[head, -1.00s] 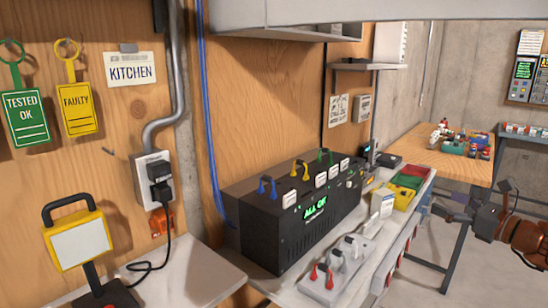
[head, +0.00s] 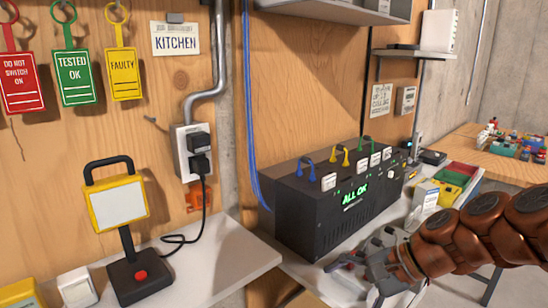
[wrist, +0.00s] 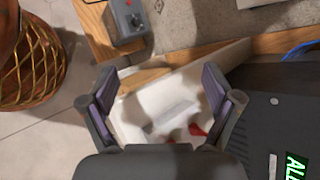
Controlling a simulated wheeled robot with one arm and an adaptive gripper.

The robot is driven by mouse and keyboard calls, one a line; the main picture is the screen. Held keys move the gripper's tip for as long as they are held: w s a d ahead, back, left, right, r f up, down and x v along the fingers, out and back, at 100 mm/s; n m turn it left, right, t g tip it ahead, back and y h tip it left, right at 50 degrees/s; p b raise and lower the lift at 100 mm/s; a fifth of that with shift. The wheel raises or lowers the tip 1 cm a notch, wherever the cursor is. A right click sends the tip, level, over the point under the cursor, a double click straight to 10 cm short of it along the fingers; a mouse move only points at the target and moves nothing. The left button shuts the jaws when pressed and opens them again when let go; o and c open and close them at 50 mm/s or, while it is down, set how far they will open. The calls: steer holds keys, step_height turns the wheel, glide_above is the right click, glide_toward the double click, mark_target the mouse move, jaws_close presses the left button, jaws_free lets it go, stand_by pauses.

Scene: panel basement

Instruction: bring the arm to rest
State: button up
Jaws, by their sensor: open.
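My arm (head: 480,232), with copper-coloured links, reaches in from the right of the head view. My gripper (head: 345,268) is above the white bench, in front of the black "ALL OK" box (head: 340,205). In the wrist view my gripper (wrist: 160,82) has its two fingers spread wide, with nothing between the tips. White and red items (wrist: 197,130) on the bench show blurred below the fingers. My arm and gripper hide part of the bench in the head view.
A yellow-framed work lamp (head: 118,204) stands on the left bench section. A plugged-in socket (head: 193,150) and hanging tags (head: 75,75) are on the wooden wall. Yellow, green and red bins (head: 455,180) are behind my arm. A shelf (head: 345,8) overhangs the box.

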steer(key=s+a+f+n+g+h+b, duration=0.2)
steer(key=s+f+n+g+h, duration=0.3)
steer(key=s+f, duration=0.55)
steer(key=s+d+f+n+h+b, duration=0.1)
steer(key=s+d+f+n+h, duration=0.1)
steer(key=s+d+n, duration=0.3)
steer(key=s+d+f+n+h+b, duration=0.1)
steer(key=s+d+f+h, duration=0.1)
steer(key=s, duration=0.5)
steer(key=s+p+v, duration=0.2)
steer(key=p+v, duration=1)
steer(key=shift+r+t, duration=0.3)
steer(key=shift+r, duration=0.25)
steer(key=shift+w+d, duration=0.1)
